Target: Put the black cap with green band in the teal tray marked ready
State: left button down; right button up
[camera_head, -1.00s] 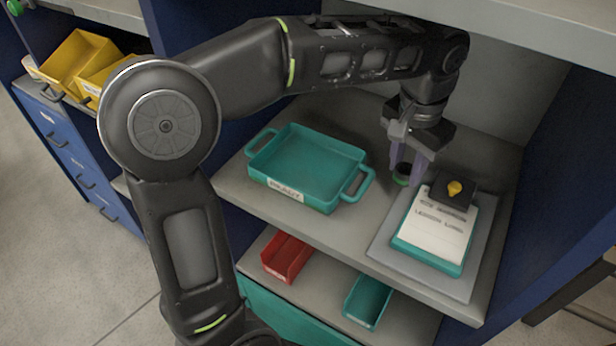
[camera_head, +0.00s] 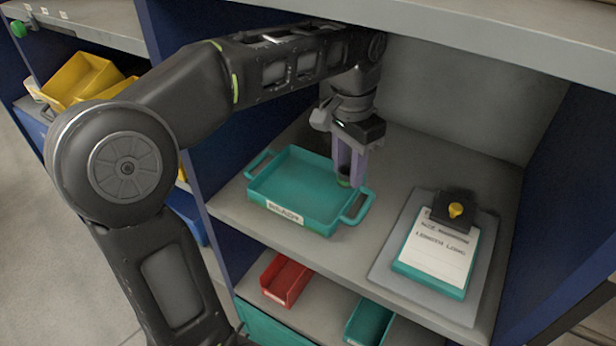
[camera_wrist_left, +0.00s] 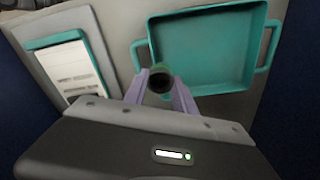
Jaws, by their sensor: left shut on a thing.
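The teal tray (camera_head: 285,222) with a READY label sits on the middle shelf, and its inside looks empty. It also shows in the left wrist view (camera_wrist_left: 205,50). My left gripper (camera_head: 347,182) points down at the tray's right side, near the handle. It is shut on the black cap with green band (camera_wrist_left: 160,82), which shows between the fingers in the left wrist view. In the head view only a bit of the cap's green (camera_head: 343,182) shows at the fingertips. The cap appears to be near the tray's rim, by the handle. My right gripper is not in view.
A clipboard (camera_head: 437,253) with a white sheet lies on a grey mat (camera_head: 385,262) to the right on the same shelf. A red bin (camera_head: 286,279) and a teal bin (camera_head: 369,323) stand on the shelf below. Cabinet walls and an upper shelf (camera_head: 470,50) enclose the space.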

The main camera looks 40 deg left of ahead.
pick_arm(q)
jog(key=a, duration=0.2)
jog(key=a+f, duration=0.1)
jog(key=a, duration=0.2)
jog(key=s+a+f, duration=0.1)
jog(key=a, duration=0.2)
jog(key=shift+a+f+p, duration=0.15)
jog(key=shift+p, duration=0.2)
jog(key=shift+f, duration=0.4)
notch_tip(320, 180, down, 3)
jog(key=shift+r, duration=0.1)
jog(key=shift+a+f+p, duration=0.1)
jog(key=shift+f+p, duration=0.3)
jog(key=shift+p, duration=0.05)
jog(key=shift+f, duration=0.15)
jog(key=shift+f, duration=0.1)
